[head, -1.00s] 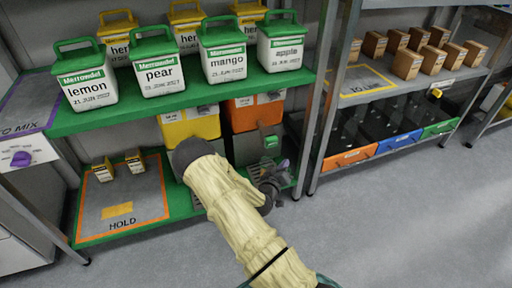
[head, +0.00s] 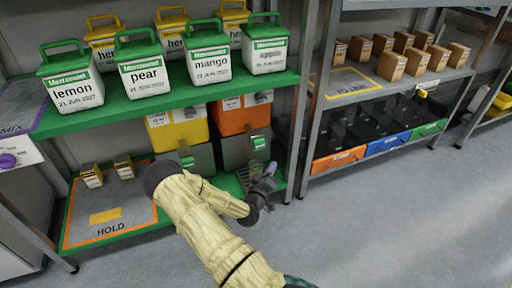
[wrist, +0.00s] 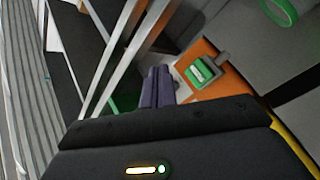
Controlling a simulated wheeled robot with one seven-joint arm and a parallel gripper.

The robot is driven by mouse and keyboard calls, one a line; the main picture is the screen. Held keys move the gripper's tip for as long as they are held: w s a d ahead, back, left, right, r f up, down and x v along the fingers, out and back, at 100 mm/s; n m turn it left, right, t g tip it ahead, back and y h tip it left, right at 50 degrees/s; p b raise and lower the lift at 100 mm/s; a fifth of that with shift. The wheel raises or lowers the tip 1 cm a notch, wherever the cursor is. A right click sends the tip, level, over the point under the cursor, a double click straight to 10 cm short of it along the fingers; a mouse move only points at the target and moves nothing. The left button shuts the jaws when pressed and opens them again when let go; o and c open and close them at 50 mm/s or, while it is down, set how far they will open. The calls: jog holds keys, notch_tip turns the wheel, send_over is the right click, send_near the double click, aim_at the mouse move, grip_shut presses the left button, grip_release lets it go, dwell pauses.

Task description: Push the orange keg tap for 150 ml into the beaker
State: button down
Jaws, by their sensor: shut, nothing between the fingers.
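The orange keg (head: 238,118) sits under the green shelf, right of a yellow keg. Its tap shows as a green block (head: 258,142) on a grey front panel. In the wrist view the green tap (wrist: 201,70) is on a pale plate against the orange keg (wrist: 218,88). My gripper (head: 268,172) is in front of and below this tap. Its dark fingers (wrist: 158,86) are shut together and empty, left of the tap and apart from it in the wrist view. I cannot clearly make out the beaker; the area below the tap is partly hidden by my gripper.
The yellow keg (head: 180,130) has its own green tap (head: 188,162). Labelled tubs (head: 143,72) stand on the shelf above. A steel post (head: 305,105) rises close to my gripper's right. Small cartons (head: 91,176) stand on the HOLD area. Floor on the right is clear.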

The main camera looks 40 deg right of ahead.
aim_at(260, 145)
jog(key=w+d+b, duration=0.2)
jog(key=w+b, duration=0.1)
jog(key=w, duration=0.5)
jog(key=shift+w, duration=0.25)
dwell(0.5)
jog(key=shift+w, duration=0.1)
dwell(0.8)
jog(key=shift+a, duration=0.1)
dwell(0.4)
